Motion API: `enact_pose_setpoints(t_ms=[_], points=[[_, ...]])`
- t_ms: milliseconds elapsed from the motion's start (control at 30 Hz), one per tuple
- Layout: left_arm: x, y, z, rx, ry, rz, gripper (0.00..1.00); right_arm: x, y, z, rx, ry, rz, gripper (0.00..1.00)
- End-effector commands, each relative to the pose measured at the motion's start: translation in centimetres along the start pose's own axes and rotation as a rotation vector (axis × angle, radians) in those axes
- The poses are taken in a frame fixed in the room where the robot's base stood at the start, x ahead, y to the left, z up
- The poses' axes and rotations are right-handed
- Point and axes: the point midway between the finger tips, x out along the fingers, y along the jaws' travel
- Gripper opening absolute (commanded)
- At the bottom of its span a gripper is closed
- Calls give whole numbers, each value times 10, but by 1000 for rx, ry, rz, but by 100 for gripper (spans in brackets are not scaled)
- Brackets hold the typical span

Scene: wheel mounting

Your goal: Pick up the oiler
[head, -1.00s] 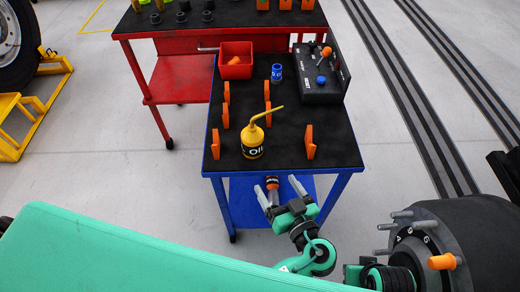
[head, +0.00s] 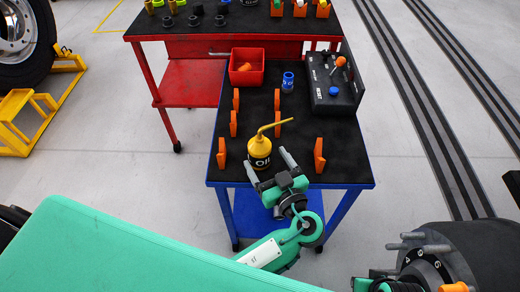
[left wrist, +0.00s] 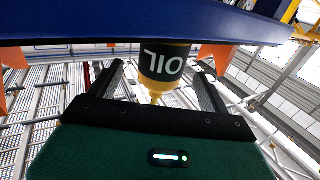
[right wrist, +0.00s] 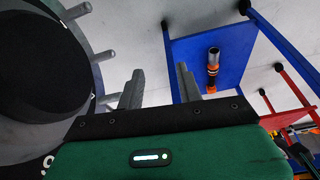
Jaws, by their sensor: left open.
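The oiler (head: 259,152) is a yellow can with a black label and a long bent spout. It stands upright on the black top of the blue cart (head: 345,165), near its front edge. My left gripper (head: 268,166) is open at the cart's front edge, fingers pointing at the oiler. In the left wrist view the oiler (left wrist: 164,62) appears upside down between the two open fingers (left wrist: 160,80); I cannot tell whether they touch it. My right gripper (right wrist: 158,85) is open and empty in the right wrist view.
Orange upright holders (head: 319,154) flank the oiler. Behind are a red bin (head: 247,68), a blue cup (head: 288,82) and a black control box (head: 334,85). A wheel hub with studs (head: 420,246) is at the right. An orange-and-black tool (right wrist: 213,66) lies on the cart's lower shelf.

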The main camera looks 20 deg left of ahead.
Motion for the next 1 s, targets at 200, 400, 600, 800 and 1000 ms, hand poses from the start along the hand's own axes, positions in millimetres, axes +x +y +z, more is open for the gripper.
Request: enact_pose_setpoints(t_ms=[200, 400, 600, 800, 1000], points=[[34, -2, -4, 1, 4, -1, 80, 11, 0, 2, 0, -14, 0, 36], [45, -2, -3, 0, 0, 0, 80, 18, 0, 2, -1, -20, 1, 36], [45, -2, -2, 0, 0, 0, 75, 17, 1, -1, -1, -12, 1, 36], [45, -2, -2, 1, 0, 0, 35, 16, 0, 0, -1, -13, 1, 36], [45, -2, -3, 0, 1, 0, 32, 16, 0, 2, -1, -17, 0, 36]])
